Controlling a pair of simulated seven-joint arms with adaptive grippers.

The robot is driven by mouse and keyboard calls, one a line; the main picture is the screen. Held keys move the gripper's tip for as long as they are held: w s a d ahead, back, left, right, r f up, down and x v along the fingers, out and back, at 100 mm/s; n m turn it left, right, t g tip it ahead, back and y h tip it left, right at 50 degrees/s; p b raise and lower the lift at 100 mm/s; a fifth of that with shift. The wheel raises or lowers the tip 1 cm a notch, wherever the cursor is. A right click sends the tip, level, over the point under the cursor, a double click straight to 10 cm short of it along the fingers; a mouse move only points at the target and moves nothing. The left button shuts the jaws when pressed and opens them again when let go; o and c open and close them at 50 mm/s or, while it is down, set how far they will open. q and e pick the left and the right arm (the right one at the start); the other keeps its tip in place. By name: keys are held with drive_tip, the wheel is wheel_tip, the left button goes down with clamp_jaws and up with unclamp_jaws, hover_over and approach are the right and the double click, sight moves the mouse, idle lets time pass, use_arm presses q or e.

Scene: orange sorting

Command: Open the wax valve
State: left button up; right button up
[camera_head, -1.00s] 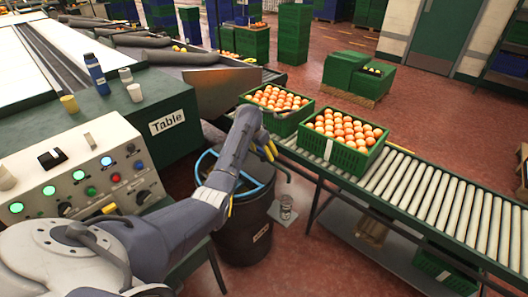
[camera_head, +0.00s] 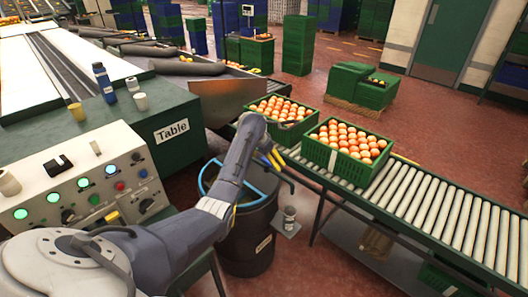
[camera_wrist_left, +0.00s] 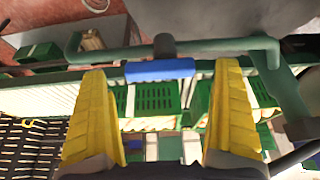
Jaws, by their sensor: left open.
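A short blue handle (camera_wrist_left: 160,69) on a dark stem sits on a green pipe (camera_wrist_left: 208,46) in the left wrist view; it looks like the wax valve. It lies crosswise to the pipe's upright ends and parallel to its long run. My left gripper (camera_wrist_left: 160,100) is open, with its yellow fingers apart on either side of the handle's ends in the picture. I see no contact, and the depth between them is unclear. In the head view my left gripper (camera_head: 273,158) hangs beside the black drum, and the arm hides the valve. My right gripper is not in view.
The black drum (camera_head: 250,243) has a blue ring on top. A roller conveyor (camera_head: 425,205) carries orange-filled green crates (camera_head: 347,166). A control panel (camera_head: 88,180) with lit buttons stands at left. A small jar (camera_head: 289,217) sits right of the drum.

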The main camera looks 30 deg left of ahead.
use_arm(q)
drive_tip(key=v, duration=1)
drive_tip(key=shift+r, duration=0.35)
drive_tip(key=shift+s, duration=0.15)
drive_tip(key=shift+f, duration=0.1)
